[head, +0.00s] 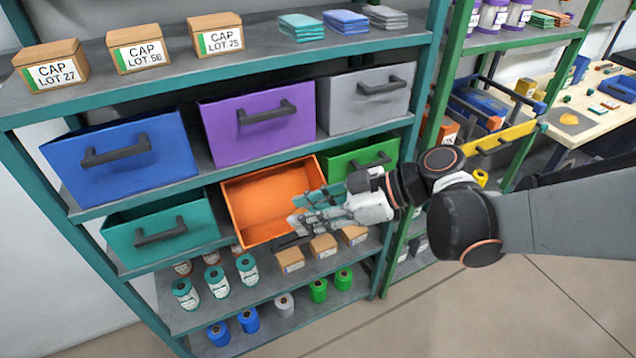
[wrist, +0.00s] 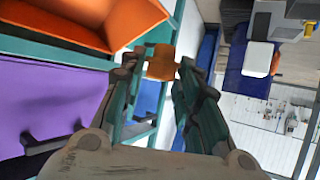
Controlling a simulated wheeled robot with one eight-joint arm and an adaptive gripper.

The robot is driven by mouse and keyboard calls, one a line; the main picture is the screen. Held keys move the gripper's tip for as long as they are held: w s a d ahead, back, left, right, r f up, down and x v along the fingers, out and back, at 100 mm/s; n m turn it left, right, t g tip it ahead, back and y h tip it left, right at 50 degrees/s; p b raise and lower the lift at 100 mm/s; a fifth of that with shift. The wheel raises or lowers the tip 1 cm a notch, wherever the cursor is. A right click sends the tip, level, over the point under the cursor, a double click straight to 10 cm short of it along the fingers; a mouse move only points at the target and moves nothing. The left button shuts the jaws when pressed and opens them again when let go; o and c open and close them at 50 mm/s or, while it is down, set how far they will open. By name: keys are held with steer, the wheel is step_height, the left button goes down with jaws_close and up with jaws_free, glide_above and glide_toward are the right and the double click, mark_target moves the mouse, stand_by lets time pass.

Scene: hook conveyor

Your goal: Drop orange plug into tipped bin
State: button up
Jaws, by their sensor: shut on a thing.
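The orange bin (head: 258,203) sits tipped forward in the lower bin row of the teal shelf, its open inside facing out and looking empty. It also shows at the upper left of the wrist view (wrist: 75,28). My gripper (head: 303,217) is at the right front of this bin, reaching in from the right. In the wrist view its fingers are shut on the orange plug (wrist: 162,63), which sits between the fingertips. The bin edge lies to the left of the plug there. In the head view I cannot make out the plug among the fingers.
A teal bin (head: 163,228) stands left of the orange bin and a green bin (head: 358,158) right of it. A purple bin (head: 258,122) is above. Small cardboard boxes (head: 323,246) and several spools (head: 284,304) stand on shelves below. A green shelf post (head: 402,215) is close by.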

steer(key=w+a+f+b, duration=0.2)
steer(key=w+a, duration=0.2)
steer(key=w, duration=0.3)
steer(key=shift+w+a+f+b, duration=0.3)
steer(key=shift+w+a+f, duration=0.05)
steer(key=shift+w+f, duration=0.05)
steer(key=o, duration=1)
steer(key=shift+c, duration=0.2)
steer(key=v, duration=1.2)
steer(key=shift+s, duration=0.15)
